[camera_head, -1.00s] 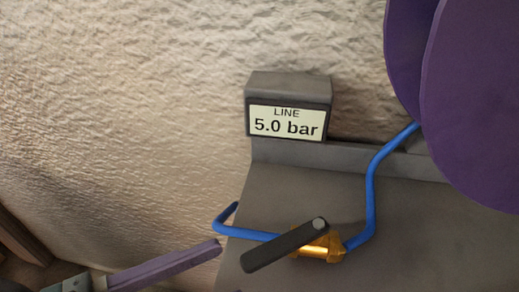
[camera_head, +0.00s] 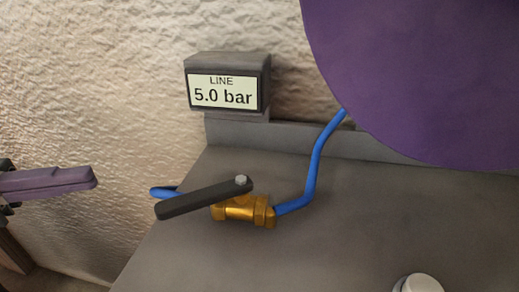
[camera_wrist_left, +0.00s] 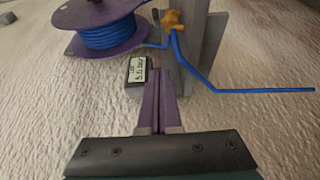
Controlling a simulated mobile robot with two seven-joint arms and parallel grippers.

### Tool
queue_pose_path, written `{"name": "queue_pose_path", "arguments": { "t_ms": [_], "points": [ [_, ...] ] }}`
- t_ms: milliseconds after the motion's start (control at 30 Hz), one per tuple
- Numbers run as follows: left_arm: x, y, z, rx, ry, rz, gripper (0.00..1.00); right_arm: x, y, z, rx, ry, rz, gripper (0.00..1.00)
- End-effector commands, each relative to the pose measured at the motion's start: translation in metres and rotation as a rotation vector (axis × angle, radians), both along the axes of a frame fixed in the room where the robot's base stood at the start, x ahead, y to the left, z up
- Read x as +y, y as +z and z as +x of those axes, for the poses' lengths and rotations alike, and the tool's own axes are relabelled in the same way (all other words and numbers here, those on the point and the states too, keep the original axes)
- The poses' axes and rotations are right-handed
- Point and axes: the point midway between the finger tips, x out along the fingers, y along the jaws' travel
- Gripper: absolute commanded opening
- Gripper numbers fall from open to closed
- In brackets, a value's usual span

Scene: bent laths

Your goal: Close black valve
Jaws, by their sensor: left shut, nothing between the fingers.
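The black valve has a brass body (camera_head: 243,209) on a blue hose, with a flat black lever (camera_head: 200,199). The lever points left from its bolt, roughly along the hose line. In the left wrist view the brass body (camera_wrist_left: 173,20) is at the top, with a small dark piece, likely the lever, beside it. My left gripper (camera_head: 94,178), with purple fingers, is at the left edge in the head view. It is shut and empty, apart from the lever, to its left. Its fingertips (camera_wrist_left: 158,72) also show in the left wrist view. My right gripper is not seen.
A display (camera_head: 223,92) reading "LINE 5.0 bar" stands behind the valve. A large purple spool (camera_head: 420,80) fills the upper right; blue hose (camera_head: 318,160) runs up towards it. A pale round knob (camera_head: 420,284) is at the bottom right. The grey panel (camera_head: 350,235) between is clear.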

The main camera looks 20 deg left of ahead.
Motion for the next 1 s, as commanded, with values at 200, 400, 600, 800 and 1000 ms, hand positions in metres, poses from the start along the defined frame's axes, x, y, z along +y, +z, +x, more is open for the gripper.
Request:
{"name": "queue_pose_path", "arguments": {
  "t_ms": [200,400,600,800,1000],
  "points": [
    [-0.030,0.001,0.022,-0.004,-0.001,-0.006,0.00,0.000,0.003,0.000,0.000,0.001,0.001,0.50],
    [-0.065,0.001,0.049,-0.006,-0.001,-0.005,0.00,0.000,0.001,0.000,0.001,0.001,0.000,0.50],
    [-0.093,0.002,0.044,0.002,-0.001,-0.003,0.00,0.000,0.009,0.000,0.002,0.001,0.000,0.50],
    [-0.105,0.000,0.033,0.001,0.000,-0.001,0.00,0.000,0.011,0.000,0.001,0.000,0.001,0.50],
    [-0.108,0.000,0.032,-0.001,0.001,0.001,0.00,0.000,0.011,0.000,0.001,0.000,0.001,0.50]
  ]
}}
